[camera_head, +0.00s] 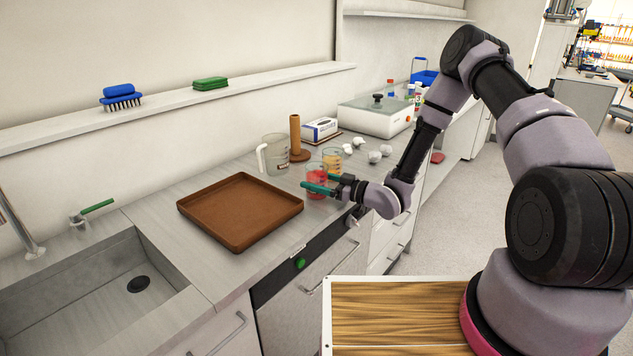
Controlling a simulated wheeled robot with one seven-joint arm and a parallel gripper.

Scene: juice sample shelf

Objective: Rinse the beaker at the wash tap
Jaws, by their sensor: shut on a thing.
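My gripper (318,186) is shut on a clear beaker with red contents (316,171), which is upright at the counter's front, right of the brown tray. The fingers hide part of the beaker, and I cannot tell whether its base touches the counter. A second beaker with yellowish contents (333,155) stands just behind it. The wash tap (22,228) is a grey metal spout at the far left, over the sink (85,290) with its black drain. A tap lever with a green handle (92,208) stands behind the sink.
The empty brown tray (240,243) lies between sink and beakers. A clear jug (273,155), a brown post on a round base (296,140), white crumpled pieces (373,156) and a white device (375,117) stand behind.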

